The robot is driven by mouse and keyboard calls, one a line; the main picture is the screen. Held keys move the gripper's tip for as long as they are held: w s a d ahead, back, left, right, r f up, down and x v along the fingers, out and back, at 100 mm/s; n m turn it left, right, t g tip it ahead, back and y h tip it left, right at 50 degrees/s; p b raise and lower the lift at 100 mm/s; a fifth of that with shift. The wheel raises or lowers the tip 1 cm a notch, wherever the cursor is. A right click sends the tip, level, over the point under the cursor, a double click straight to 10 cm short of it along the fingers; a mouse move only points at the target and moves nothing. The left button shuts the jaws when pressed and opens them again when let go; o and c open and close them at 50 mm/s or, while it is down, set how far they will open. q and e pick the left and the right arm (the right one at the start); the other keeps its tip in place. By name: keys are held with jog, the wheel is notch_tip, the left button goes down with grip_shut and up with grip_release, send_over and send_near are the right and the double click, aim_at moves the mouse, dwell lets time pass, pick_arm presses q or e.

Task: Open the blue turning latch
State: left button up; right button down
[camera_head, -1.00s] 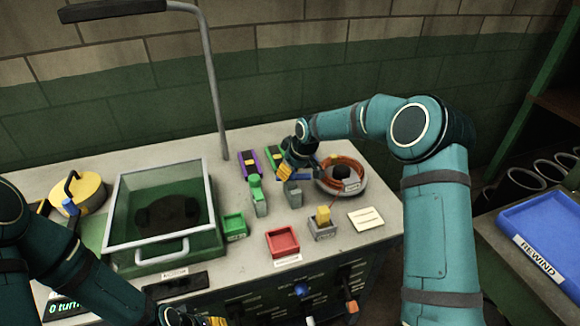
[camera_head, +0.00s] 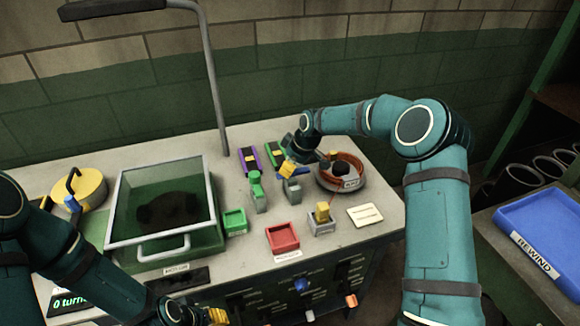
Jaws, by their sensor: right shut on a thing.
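The latch's exact angle is hard to read at this size. A green latch (camera_head: 256,182) stands on a similar grey post just to the left. My left gripper (camera_head: 210,316) is low at the bench's front edge, apart from the latches. Its opening is too unclear to tell.
An orange-brown ring in a round grey dish (camera_head: 326,184) is right of my right gripper. Purple (camera_head: 248,159) and green holders stand behind. A red tray (camera_head: 281,239), green bin (camera_head: 234,221) and clear-lidded box (camera_head: 121,216) occupy the front and left.

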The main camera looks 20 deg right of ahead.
jog(key=c, duration=0.5)
grip_release()
jog(key=shift+f, duration=0.1)
jog(key=v, duration=1.2)
jog(key=shift+a, duration=0.1)
